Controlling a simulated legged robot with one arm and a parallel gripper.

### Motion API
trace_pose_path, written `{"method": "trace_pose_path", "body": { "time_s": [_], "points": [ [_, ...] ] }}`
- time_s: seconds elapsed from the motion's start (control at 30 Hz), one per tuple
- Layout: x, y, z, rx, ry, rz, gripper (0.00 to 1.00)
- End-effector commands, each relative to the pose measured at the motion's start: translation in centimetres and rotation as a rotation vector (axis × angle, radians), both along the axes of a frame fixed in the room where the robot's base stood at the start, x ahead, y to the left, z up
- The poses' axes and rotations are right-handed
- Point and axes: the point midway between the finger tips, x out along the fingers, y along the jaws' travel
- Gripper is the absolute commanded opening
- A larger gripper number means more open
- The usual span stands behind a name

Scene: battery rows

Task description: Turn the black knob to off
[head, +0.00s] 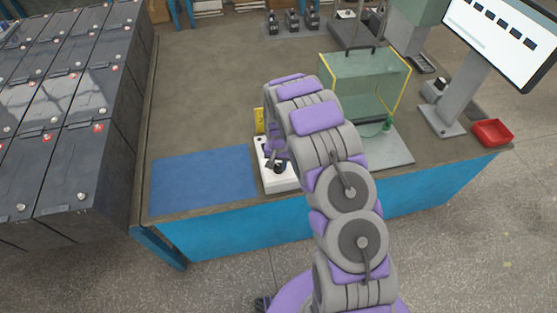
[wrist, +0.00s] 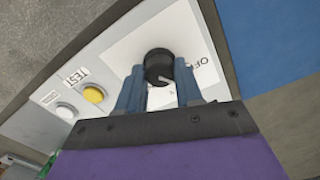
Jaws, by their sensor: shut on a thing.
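The black knob (wrist: 159,68) sits on a white control panel (wrist: 118,62), with a pale pointer line on its face. In the wrist view the letters "OF" show to its right, the rest hidden by a finger. My gripper (wrist: 160,84) has its two blue fingers on either side of the knob, shut on it. In the head view the white control box (head: 281,184) stands at the table's front edge, and the knob (head: 279,167) shows small and dark on it. My arm hides part of the box.
The panel has a yellow button (wrist: 93,95) and a white button (wrist: 66,112) near a "TEST" label. A blue mat (head: 203,179) lies left of the box. A clear yellow-edged enclosure (head: 352,85), a monitor (head: 505,35) and a red tray (head: 491,133) stand to the right. Battery rows (head: 75,95) fill the left.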

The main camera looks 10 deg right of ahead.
Motion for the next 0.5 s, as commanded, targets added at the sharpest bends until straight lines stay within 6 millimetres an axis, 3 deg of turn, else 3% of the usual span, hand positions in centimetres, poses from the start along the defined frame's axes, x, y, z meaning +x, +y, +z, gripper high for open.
{"method": "trace_pose_path", "body": {
  "time_s": [0.5],
  "points": [
    [0.17,0.07,0.21,0.000,-0.004,0.366,0.05]
  ]
}}
